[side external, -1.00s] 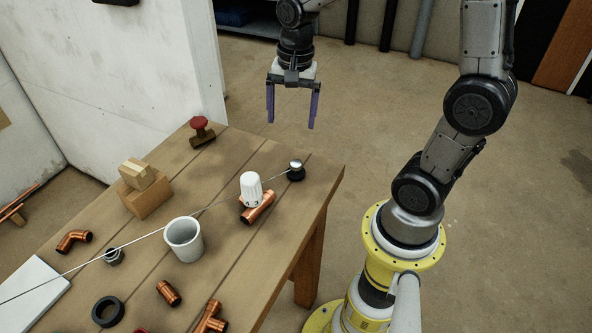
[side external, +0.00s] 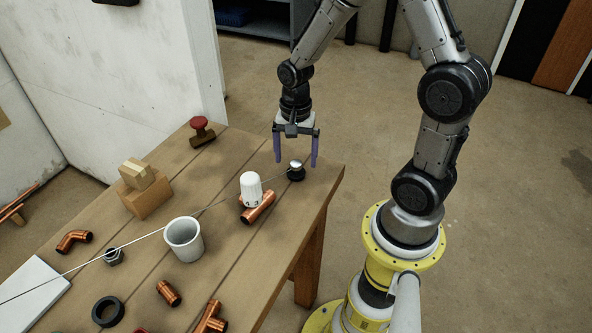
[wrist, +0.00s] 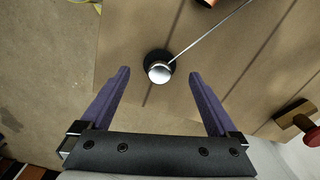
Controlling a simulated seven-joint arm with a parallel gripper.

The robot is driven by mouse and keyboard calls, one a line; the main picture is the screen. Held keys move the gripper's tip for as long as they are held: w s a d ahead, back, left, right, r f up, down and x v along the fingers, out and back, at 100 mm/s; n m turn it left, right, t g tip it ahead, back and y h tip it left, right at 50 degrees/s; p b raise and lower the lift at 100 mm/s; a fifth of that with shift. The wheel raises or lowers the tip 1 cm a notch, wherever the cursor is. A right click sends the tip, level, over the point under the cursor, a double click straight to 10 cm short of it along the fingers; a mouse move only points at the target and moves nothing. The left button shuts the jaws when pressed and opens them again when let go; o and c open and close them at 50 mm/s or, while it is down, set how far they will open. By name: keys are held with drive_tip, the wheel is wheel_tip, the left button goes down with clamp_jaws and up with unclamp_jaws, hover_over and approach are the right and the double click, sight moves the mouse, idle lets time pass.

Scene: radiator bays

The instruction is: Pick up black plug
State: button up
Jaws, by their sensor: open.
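The black plug (side external: 296,174) stands on the wooden table near its right corner, with a shiny silver top. It also shows in the wrist view (wrist: 158,57), a black disc partly hidden by the silver top, just ahead of the fingertips. A thin pale rod or wire runs from it across the table. My gripper (side external: 296,164) is open and empty, its two purple fingers pointing down around the plug's place in the side view. In the wrist view my gripper (wrist: 159,73) has its fingers apart. I cannot tell its exact height above the table.
A white valve cap (side external: 251,188) and a copper fitting (side external: 259,207) lie left of the plug. The wooden table's (side external: 320,180) right edge is close to the plug.

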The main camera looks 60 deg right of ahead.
sight(296, 163)
drive_tip(key=shift+f, duration=1.85)
drive_tip(key=c, duration=1.4)
drive_tip(key=shift+r, duration=0.1)
drive_tip(key=shift+c, duration=0.2)
